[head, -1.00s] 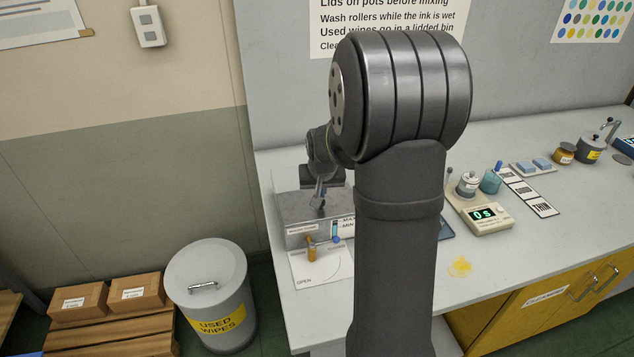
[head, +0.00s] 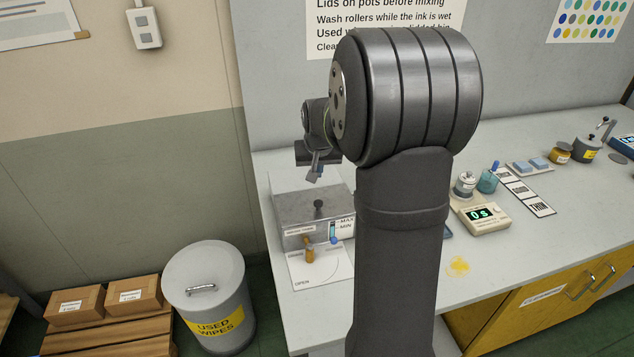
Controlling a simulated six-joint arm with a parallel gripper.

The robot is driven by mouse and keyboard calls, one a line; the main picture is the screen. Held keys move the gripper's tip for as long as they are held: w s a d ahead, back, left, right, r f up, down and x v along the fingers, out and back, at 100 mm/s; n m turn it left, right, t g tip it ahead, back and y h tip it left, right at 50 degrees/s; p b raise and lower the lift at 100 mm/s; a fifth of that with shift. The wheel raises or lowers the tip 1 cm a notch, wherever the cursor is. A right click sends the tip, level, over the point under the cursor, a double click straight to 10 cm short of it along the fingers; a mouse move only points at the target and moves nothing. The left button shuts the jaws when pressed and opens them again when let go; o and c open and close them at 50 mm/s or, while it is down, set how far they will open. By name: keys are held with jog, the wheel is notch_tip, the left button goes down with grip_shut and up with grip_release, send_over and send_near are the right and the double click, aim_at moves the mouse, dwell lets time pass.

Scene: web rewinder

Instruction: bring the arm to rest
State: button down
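My gripper (head: 316,172) shows small at the left of my arm, above a grey metal box (head: 300,212) on the bench. A finger points down over the box lid and its dark knob (head: 318,205), with a visible gap between them. The view is too small and partly blocked to tell whether the fingers are open or shut. My large dark arm fills the middle of the head view and hides part of the bench behind it.
A yellow spill (head: 458,266) lies in front. A lidded used-wipes bin (head: 208,290) and boxes (head: 134,294) stand left.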

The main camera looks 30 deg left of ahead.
jog(key=shift+v, duration=2.35)
send_over(317, 197)
notch_tip(317, 197, down, 9)
jog(key=shift+r, duration=0.1)
jog(key=s, duration=0.1)
jog(key=s+d+f, duration=0.1)
jog(key=s+d, duration=0.1)
jog(key=shift+s+d+f, duration=0.1)
jog(key=shift+s+f, duration=0.05)
jog(key=shift+f, duration=0.1)
jog(key=shift+w+a, duration=0.35)
jog(key=shift+w, duration=0.05)
